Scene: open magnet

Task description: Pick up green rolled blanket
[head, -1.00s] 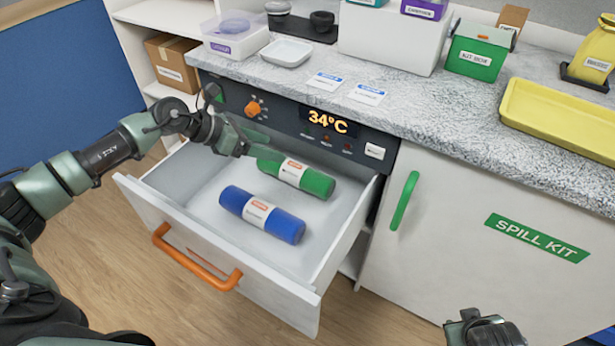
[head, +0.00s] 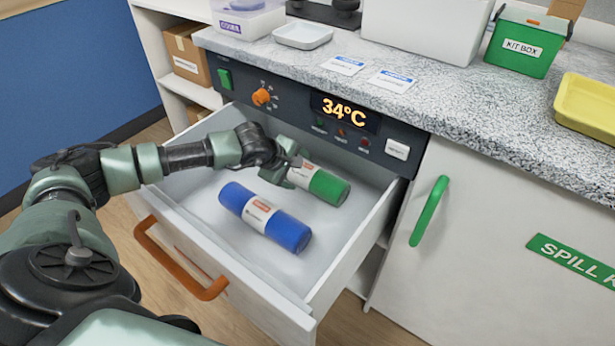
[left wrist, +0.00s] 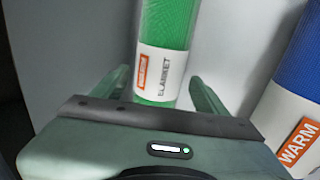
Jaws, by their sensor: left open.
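The green rolled blanket (head: 328,187) with a white label band lies in the open drawer (head: 350,247), near the drawer's back. My left gripper (head: 292,170) is at the blanket's left end, reaching down into the drawer. In the left wrist view the open fingers (left wrist: 162,92) stand one on each side of the green roll (left wrist: 165,35), with gaps between fingers and roll. The roll's near end is hidden behind the gripper body. A blue rolled blanket (head: 285,230) lies in front of the green one and also shows in the left wrist view (left wrist: 303,60). My right gripper is out of view.
The drawer has an orange handle (head: 178,262). Above it is a dark panel with a 34°C display (head: 345,110). The countertop (head: 455,105) holds a white tray (head: 303,36), cards, a green kit box (head: 523,45) and a yellow tray (head: 590,105).

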